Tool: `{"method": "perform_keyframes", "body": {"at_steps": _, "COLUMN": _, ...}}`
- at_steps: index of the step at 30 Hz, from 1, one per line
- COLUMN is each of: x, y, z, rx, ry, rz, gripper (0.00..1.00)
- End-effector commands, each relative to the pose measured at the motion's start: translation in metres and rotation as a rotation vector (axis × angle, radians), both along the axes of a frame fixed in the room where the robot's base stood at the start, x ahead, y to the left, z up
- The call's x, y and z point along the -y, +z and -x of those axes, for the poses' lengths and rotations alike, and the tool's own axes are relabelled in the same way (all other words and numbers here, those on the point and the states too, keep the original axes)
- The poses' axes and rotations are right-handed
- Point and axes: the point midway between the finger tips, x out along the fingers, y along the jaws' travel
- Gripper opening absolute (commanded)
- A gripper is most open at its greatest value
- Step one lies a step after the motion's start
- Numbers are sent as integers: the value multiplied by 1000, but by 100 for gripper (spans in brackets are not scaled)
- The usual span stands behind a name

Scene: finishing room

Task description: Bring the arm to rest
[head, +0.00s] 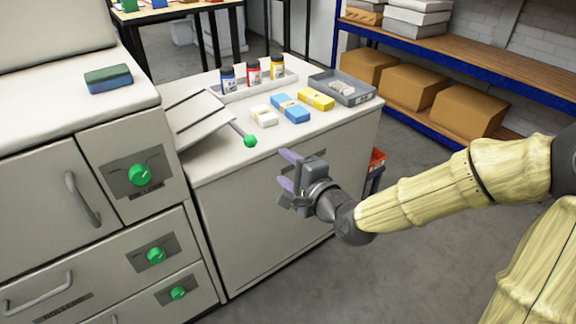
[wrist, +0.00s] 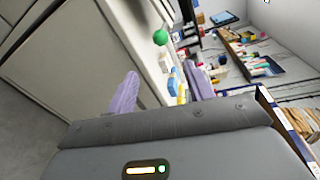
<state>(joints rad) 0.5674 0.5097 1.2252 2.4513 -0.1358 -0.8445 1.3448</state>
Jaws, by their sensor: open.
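My gripper (head: 287,171) is open and empty. It hangs in the air in front of the white cabinet (head: 290,215), beside its front face, with its two purple fingers apart. My arm (head: 420,198), in a pale yellow cover, reaches in from the right of the head view. In the wrist view the two purple fingers of my gripper (wrist: 160,92) stand apart with nothing between them. A green ball-shaped knob (head: 250,141) on a rod is just left of and above the fingers in the head view; it also shows in the wrist view (wrist: 160,37).
On the cabinet top are several bottles (head: 252,73), a white block (head: 263,116), a blue block (head: 290,108), a yellow block (head: 316,99) and a grey tray (head: 357,95). A machine with green knobs (head: 140,175) stands left. Shelves with cardboard boxes (head: 413,87) stand behind.

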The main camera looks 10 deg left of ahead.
Motion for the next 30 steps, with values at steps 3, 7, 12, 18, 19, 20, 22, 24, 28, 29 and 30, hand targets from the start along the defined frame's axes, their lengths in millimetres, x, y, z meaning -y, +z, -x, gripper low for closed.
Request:
{"method": "perform_keyframes", "body": {"at_steps": 3, "x": 3, "y": 1, "z": 2, "rx": 0, "ry": -1, "rz": -1, "gripper": 52}}
{"method": "perform_keyframes", "body": {"at_steps": 7, "x": 3, "y": 0, "z": 3, "rx": 0, "ry": -1, "rz": -1, "gripper": 52}}
{"method": "perform_keyframes", "body": {"at_steps": 12, "x": 3, "y": 0, "z": 2, "rx": 0, "ry": -1, "rz": -1, "gripper": 52}}
{"method": "perform_keyframes", "body": {"at_steps": 18, "x": 5, "y": -7, "z": 2, "rx": 1, "ry": 1, "rz": 40, "gripper": 52}}
{"method": "perform_keyframes", "body": {"at_steps": 19, "x": 6, "y": -11, "z": 2, "rx": 2, "ry": 2, "rz": 64, "gripper": 52}}
{"method": "perform_keyframes", "body": {"at_steps": 20, "x": 8, "y": -16, "z": 2, "rx": 4, "ry": 5, "rz": 98, "gripper": 52}}
{"method": "perform_keyframes", "body": {"at_steps": 22, "x": 16, "y": -34, "z": 3, "rx": 7, "ry": 14, "rz": 203, "gripper": 52}}
{"method": "perform_keyframes", "body": {"at_steps": 24, "x": 28, "y": -55, "z": 4, "rx": 11, "ry": 27, "rz": 343, "gripper": 52}}
{"method": "perform_keyframes", "body": {"at_steps": 28, "x": 63, "y": -93, "z": 8, "rx": 6, "ry": 73, "rz": 632, "gripper": 52}}
{"method": "perform_keyframes", "body": {"at_steps": 29, "x": 72, "y": -99, "z": 10, "rx": 3, "ry": 86, "rz": 695, "gripper": 52}}
{"method": "perform_keyframes", "body": {"at_steps": 30, "x": 85, "y": -108, "z": 13, "rx": -4, "ry": 105, "rz": 776, "gripper": 52}}
